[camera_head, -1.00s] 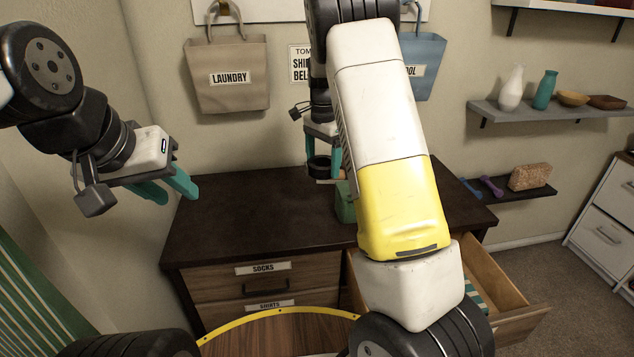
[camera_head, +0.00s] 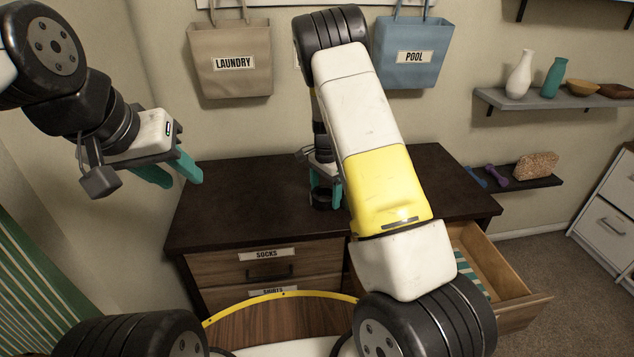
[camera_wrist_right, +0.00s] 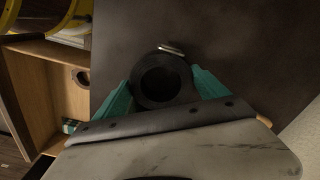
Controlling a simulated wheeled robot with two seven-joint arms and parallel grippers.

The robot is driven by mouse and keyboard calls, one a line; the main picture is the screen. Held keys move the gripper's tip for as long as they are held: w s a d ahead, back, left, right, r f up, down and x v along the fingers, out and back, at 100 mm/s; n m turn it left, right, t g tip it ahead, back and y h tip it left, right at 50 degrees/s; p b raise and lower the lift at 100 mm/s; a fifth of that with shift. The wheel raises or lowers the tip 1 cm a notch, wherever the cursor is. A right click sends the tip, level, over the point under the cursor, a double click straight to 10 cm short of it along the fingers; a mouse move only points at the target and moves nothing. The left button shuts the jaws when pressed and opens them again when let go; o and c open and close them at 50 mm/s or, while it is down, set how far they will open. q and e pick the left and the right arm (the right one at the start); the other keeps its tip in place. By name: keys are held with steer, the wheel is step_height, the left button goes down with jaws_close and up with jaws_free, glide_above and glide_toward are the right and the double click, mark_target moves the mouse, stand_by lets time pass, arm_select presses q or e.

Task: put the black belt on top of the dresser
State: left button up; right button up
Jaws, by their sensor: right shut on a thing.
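The black belt (camera_wrist_right: 161,80) is a rolled coil with a small metal buckle, seen in the right wrist view between the teal fingers of my right gripper (camera_wrist_right: 160,92). In the head view the belt (camera_head: 320,198) shows as a dark ring low over the dark top of the dresser (camera_head: 235,197). My right gripper (camera_head: 328,190) is shut on it, partly hidden by my own forearm. I cannot tell whether the belt touches the top. My left gripper (camera_head: 172,170) is open and empty, in the air left of the dresser.
The dresser's right drawer (camera_head: 500,285) is pulled out with striped cloth inside. A laundry bag (camera_head: 231,60) and a blue pool bag (camera_head: 411,52) hang on the wall behind. The left part of the dresser top is clear. Wall shelves (camera_head: 560,100) stand at the right.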

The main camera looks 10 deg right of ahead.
steer(key=shift+f, duration=0.65)
steer(key=shift+f, duration=0.1)
steer(key=o, duration=1.4)
steer(key=s+r+n+t+y, duration=0.1)
steer(key=s+r, duration=0.2)
steer(key=r, duration=0.8)
steer(key=s+r+n+y, duration=0.1)
steer(key=s+r, duration=0.2)
steer(key=r, duration=0.8)
steer(key=s+r+n+t, duration=0.1)
steer(key=s+r+n, duration=0.2)
steer(key=s, duration=0.5)
steer(key=s+r+n+t, duration=0.2)
steer(key=s+r+n, duration=0.2)
steer(key=s, duration=0.5)
steer(key=s+a+r+n+t, duration=0.1)
steer(key=s+r+n+t, duration=0.1)
steer(key=s, duration=0.7)
steer(key=shift+r+n, duration=0.8)
steer(key=shift+r, duration=0.5)
